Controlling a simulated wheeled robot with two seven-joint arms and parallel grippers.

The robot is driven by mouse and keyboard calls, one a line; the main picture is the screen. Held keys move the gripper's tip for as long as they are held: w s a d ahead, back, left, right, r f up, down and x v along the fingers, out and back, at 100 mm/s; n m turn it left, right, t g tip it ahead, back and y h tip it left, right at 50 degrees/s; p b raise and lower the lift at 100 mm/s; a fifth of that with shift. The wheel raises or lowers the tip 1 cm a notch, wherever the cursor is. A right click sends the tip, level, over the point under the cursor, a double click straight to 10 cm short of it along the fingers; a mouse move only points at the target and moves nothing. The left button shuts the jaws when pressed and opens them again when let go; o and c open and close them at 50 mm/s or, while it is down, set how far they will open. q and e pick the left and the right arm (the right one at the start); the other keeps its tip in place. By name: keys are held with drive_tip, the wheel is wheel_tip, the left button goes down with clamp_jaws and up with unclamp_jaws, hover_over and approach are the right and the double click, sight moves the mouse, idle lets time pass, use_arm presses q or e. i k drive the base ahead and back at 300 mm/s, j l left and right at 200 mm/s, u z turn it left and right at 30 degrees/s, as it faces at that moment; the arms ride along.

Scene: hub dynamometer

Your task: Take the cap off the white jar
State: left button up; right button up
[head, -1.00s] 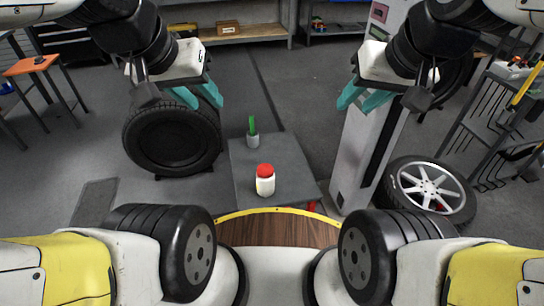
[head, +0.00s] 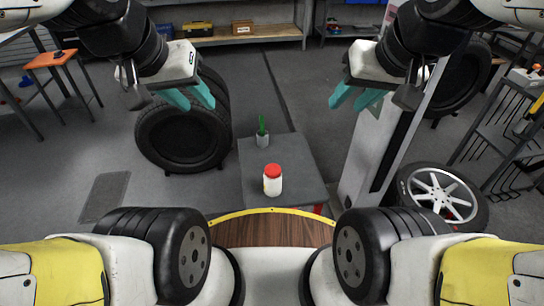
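The white jar (head: 272,186) stands upright on a small grey table (head: 299,170). Its red cap (head: 272,171) sits on top of it. My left gripper (head: 197,103) is up and to the left of the jar, with its teal fingers apart and nothing between them. My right gripper (head: 351,102) is up and to the right of the jar, also with its fingers apart and empty. Neither gripper touches the jar.
A small pot with a green plant (head: 262,133) stands behind the jar on the same table. A tyre (head: 184,136) is at the left and a wheel with a silver rim (head: 441,196) at the right. A light-grey machine column (head: 376,150) stands right of the table.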

sight(273, 187)
drive_tip(key=i+l, duration=0.1)
drive_tip(key=l, duration=0.2)
drive_tip(key=i+l, duration=0.15)
drive_tip(key=l, duration=0.2)
drive_tip(key=i+l, duration=0.1)
drive_tip(key=l, duration=0.2)
drive_tip(key=i+l+u, duration=0.1)
drive_tip(key=l+u, duration=1.05)
drive_tip(key=j+u, duration=0.1)
drive_tip(key=u, duration=0.3)
drive_tip(key=i, duration=0.05)
